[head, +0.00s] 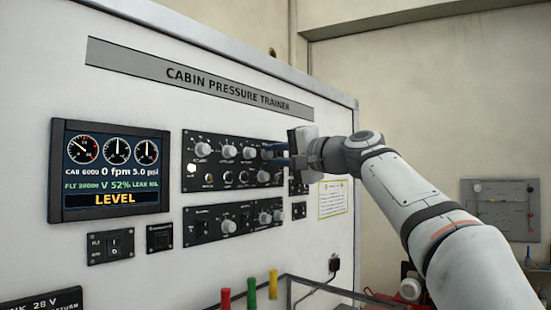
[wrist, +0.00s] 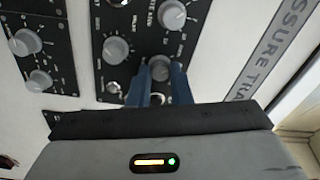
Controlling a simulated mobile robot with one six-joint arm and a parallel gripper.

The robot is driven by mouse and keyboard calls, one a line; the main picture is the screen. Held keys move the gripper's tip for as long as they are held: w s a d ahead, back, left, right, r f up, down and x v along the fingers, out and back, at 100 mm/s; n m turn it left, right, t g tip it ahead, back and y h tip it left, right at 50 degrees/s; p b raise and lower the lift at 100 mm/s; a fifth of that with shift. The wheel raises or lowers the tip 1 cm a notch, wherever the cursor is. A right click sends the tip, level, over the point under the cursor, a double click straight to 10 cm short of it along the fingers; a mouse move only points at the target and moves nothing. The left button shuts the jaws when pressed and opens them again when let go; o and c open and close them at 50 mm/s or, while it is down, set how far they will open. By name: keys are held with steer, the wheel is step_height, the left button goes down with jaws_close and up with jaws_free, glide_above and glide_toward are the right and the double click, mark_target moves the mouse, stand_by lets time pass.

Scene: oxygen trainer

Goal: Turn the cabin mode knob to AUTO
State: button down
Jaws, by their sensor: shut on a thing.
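My gripper (head: 275,153) reaches the upper black control panel (head: 187,171) from the right. Its blue fingers (wrist: 161,74) are shut on a round grey knob (wrist: 160,66), one on each side, in the wrist view. In the head view this knob is at the right end of the panel's top row, mostly hidden by the fingers. Its label and pointer cannot be read, so I cannot tell its setting or confirm that it is the cabin mode knob.
Neighbouring knobs (wrist: 172,14) and (wrist: 115,48) sit close to the fingers in the wrist view. A lower panel (head: 202,228) has more knobs. A display (head: 110,172) at left reads LEVEL. Coloured handles (head: 250,290) stand below. Open space lies right of the board.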

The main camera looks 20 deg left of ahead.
steer(key=shift+f, duration=0.15)
steer(key=c, duration=1.3)
jaws_free()
steer(key=shift+d, duration=0.1)
steer(key=shift+b+v, duration=1.4)
steer(key=shift+v, duration=2.45)
